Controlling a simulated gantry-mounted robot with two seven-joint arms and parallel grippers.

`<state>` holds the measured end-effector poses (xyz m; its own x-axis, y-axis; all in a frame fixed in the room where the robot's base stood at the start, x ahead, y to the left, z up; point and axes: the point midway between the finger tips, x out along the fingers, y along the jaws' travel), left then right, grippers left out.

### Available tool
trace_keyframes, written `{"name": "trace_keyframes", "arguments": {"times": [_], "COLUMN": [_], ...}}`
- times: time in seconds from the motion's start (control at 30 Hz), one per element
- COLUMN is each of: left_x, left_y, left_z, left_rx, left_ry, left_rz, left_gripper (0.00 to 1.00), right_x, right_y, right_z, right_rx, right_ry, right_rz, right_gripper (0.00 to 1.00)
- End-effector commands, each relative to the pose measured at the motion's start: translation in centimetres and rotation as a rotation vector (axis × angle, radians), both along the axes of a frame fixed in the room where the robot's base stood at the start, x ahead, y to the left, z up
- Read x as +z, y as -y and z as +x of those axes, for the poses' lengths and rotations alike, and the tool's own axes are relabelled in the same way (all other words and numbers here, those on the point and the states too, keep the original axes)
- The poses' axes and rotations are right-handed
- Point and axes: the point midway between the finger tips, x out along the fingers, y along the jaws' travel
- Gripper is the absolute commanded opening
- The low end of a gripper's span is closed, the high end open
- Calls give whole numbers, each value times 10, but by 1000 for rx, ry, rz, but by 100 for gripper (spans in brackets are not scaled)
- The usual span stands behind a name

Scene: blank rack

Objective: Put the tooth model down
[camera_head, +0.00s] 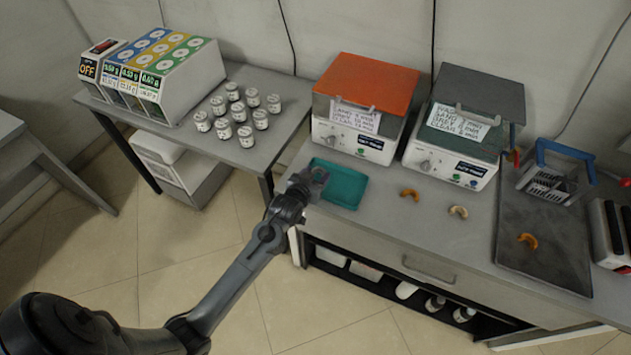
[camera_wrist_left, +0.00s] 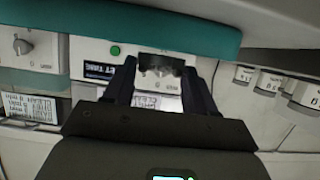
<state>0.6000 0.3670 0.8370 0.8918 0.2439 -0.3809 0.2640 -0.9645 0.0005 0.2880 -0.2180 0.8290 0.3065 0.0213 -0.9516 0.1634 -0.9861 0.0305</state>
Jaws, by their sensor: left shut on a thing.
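My left gripper (camera_head: 317,178) reaches in over the left part of the teal tray (camera_head: 345,187) on the bench. In the left wrist view its two dark fingers (camera_wrist_left: 157,75) are shut on a small dark grey, bumpy piece, which looks like the tooth model (camera_wrist_left: 157,64). In the head view this piece is hard to tell from the gripper. The tray's teal edge (camera_wrist_left: 120,38) crosses the upper wrist view. I cannot tell whether the piece touches the tray. My right gripper is in neither view.
Orange-lidded (camera_head: 366,82) and grey-lidded (camera_head: 478,92) machines stand behind the tray. Orange arches (camera_head: 410,193) and a tan arch (camera_head: 458,211) lie to the right. A dark mat (camera_head: 545,262) holds another arch and a blue-handled rack (camera_head: 553,176). White jars (camera_head: 238,111) stand on the left table.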

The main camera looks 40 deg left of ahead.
Motion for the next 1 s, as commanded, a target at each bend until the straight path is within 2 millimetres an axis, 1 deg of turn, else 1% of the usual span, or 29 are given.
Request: {"name": "trace_keyframes", "arguments": {"times": [0.03,0.17,0.47,0.6,0.63,0.67,0.7,1.0], "left_x": [-11,-24,-24,-28,-27,-27,-27,-25], "left_y": [0,0,0,0,0,0,0,0], "left_z": [-1,0,0,0,0,0,0,0], "left_rx": [0,0,0,0,0,0,0,0], "left_ry": [-4,-3,-1,-1,0,0,-1,-1], "left_rz": [-1,-1,0,0,0,0,0,0], "left_gripper": [28,28,28,28,61,65,67,67], "right_x": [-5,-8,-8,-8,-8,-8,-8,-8], "right_y": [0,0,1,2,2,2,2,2], "right_z": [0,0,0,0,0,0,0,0], "right_rx": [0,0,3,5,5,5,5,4], "right_ry": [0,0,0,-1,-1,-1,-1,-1], "right_rz": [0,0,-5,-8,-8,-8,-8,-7], "right_gripper": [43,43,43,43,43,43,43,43]}}
